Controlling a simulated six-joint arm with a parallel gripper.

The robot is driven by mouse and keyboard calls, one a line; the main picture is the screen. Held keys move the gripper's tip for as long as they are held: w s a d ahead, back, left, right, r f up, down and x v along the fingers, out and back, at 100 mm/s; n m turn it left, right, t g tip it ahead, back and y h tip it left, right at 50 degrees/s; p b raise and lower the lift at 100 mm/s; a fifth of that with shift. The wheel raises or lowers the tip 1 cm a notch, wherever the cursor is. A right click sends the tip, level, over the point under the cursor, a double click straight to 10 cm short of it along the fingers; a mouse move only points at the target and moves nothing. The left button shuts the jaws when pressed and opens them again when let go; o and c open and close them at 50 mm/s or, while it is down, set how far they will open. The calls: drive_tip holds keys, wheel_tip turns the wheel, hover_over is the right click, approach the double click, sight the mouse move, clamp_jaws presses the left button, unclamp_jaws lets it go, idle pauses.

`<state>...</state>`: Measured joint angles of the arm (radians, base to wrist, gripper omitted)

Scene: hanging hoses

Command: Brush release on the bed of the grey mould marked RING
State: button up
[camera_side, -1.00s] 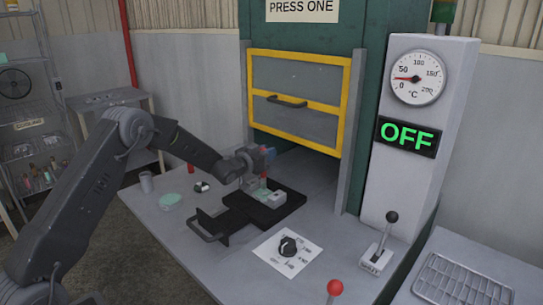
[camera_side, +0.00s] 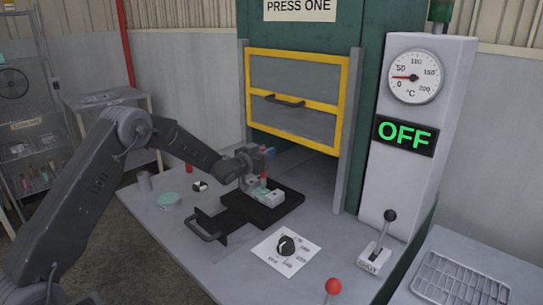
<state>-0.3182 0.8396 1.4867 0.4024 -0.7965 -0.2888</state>
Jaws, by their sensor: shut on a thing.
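My gripper (camera_side: 256,178) is over the black tray (camera_side: 284,209) in front of the press. It is shut on a small brush, of which little shows between and below the jaws. A light grey mould (camera_side: 270,198) lies on the tray right under and beside the gripper. A pale green patch shows at the mould by the brush end. The gripper hides part of the mould, and any marking on it is too small to read.
The press guard (camera_side: 293,97) with its yellow frame is up behind the tray. A green dish (camera_side: 169,199), a grey cup (camera_side: 145,182) and a small black and white item (camera_side: 200,186) stand left. A dial (camera_side: 286,246), a lever (camera_side: 381,245) and a red knob (camera_side: 333,286) are at the front right.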

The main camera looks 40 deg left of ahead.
wheel_tip(320, 180, up, 8)
drive_tip(key=shift+a, duration=0.3)
idle(0.4)
idle(0.7)
